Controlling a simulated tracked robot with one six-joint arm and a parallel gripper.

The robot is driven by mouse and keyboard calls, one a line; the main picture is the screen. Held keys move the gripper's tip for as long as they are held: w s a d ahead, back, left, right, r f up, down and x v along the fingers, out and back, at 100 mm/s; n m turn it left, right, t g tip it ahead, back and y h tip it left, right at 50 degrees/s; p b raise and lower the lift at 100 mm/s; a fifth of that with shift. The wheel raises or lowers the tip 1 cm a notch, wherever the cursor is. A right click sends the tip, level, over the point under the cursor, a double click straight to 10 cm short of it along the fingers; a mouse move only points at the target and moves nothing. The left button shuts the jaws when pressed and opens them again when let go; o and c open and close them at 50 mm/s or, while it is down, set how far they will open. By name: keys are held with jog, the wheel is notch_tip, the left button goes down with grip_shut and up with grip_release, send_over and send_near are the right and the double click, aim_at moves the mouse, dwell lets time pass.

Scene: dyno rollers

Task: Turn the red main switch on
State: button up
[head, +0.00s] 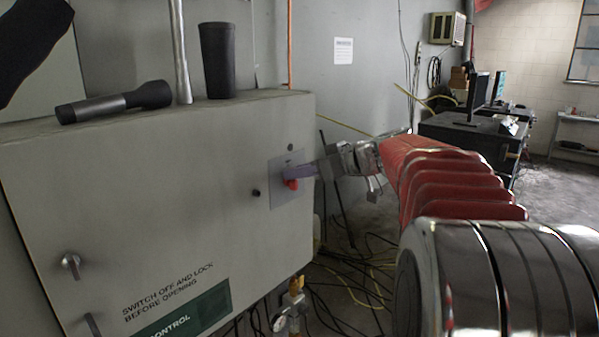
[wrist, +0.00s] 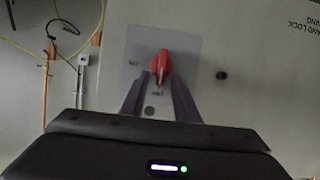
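The red main switch (head: 292,184) sits on a grey square plate (head: 277,195) near the right edge of the cabinet front. In the wrist view the red switch (wrist: 161,66) shows its handle along the picture's vertical, on its plate (wrist: 187,48). My gripper (head: 298,172) is at the switch, partly covering it in the head view. In the wrist view my gripper (wrist: 160,80) has its two fingers apart, one on each side of the handle's lower part. A gap shows between fingers and handle. Whether a fingertip touches the switch's round base I cannot tell.
The grey cabinet (head: 150,190) carries a flashlight (head: 115,101) and a dark cup (head: 217,60) on top. A small black knob (head: 256,193) sits left of the plate.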

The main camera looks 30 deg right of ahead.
jog(key=shift+w+f, duration=0.1)
jog(key=shift+w, duration=0.1)
jog(key=shift+c, duration=0.7)
grip_shut()
